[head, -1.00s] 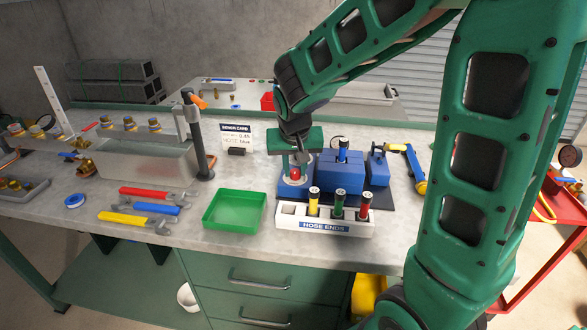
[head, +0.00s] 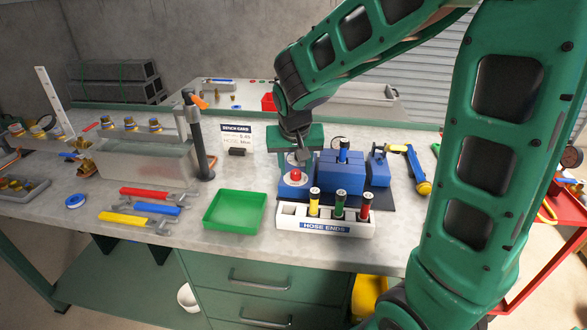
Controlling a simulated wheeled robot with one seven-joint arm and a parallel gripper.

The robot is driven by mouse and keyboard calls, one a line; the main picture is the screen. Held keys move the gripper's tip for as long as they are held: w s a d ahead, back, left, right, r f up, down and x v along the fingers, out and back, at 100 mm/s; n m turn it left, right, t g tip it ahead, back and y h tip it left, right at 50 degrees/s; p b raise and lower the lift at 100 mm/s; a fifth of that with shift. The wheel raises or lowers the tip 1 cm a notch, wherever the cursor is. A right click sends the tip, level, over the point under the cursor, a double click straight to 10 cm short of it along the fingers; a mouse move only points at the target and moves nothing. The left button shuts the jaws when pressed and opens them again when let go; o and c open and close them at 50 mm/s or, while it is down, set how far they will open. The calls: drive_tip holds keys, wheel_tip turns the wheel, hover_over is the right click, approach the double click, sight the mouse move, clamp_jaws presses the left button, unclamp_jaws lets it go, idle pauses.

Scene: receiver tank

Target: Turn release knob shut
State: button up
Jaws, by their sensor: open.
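A red round knob (head: 295,175) sits on a light disc on top of the blue block (head: 290,190) at the left end of the blue receiver tank unit (head: 342,173). I take this red knob to be the release knob; its exact turn angle is too small to read. My gripper (head: 298,160) points down just above the knob, with its fingers apart. It looks clear of the knob, though I cannot tell the exact gap. The gripper's green body hides part of the block behind it.
A white hose ends rack (head: 325,228) with yellow, green and red ends stands just in front of the unit. A bench card (head: 237,138) and a dark post (head: 197,140) stand behind.

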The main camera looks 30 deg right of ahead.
drive_tip(key=v, duration=0.9)
drive_tip(key=shift+r, duration=0.35)
drive_tip(key=shift+s, duration=0.1)
